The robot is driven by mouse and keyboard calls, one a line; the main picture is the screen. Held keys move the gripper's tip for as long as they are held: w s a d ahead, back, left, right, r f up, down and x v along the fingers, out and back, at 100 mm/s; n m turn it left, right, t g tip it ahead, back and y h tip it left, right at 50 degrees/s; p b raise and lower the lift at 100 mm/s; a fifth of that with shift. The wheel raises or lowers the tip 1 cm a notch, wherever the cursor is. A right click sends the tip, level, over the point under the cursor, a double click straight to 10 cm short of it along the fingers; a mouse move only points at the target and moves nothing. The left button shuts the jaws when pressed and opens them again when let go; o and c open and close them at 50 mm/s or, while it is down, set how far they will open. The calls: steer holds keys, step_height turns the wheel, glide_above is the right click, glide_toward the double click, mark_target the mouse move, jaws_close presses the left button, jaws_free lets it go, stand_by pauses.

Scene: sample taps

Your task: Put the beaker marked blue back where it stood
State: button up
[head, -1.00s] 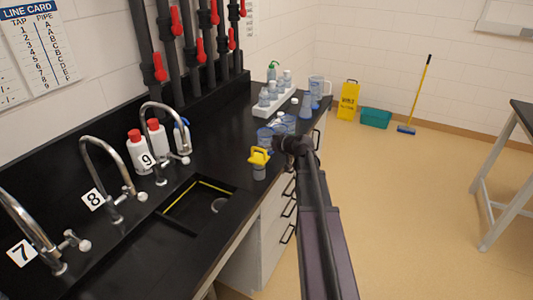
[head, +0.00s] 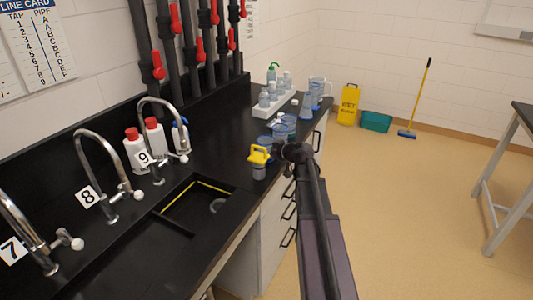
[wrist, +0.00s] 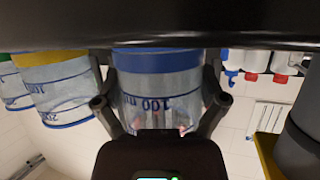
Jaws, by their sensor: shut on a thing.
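The beaker marked blue (wrist: 160,88) is clear, with a blue band and a "100 ml" mark, and shows upside down in the wrist view. My gripper (wrist: 157,104) is shut on it, one finger on each side. Its banded end is close to the black bench top (wrist: 245,22); I cannot tell whether it touches.
A beaker with a yellow band (wrist: 62,88) is close beside the held one, with a green-banded one (wrist: 16,92) beyond. A yellow-topped object (head: 259,155) stands near the gripper. A white bottle rack (head: 273,105) and a sink (head: 198,205) are on the bench.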

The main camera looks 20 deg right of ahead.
steer(key=shift+f, duration=0.15)
steer(key=o, duration=0.6)
steer(key=shift+o, duration=0.2)
steer(key=shift+r, duration=0.25)
steer(key=p+v, duration=0.4)
steer(key=v, duration=0.8)
steer(key=shift+p, duration=0.3)
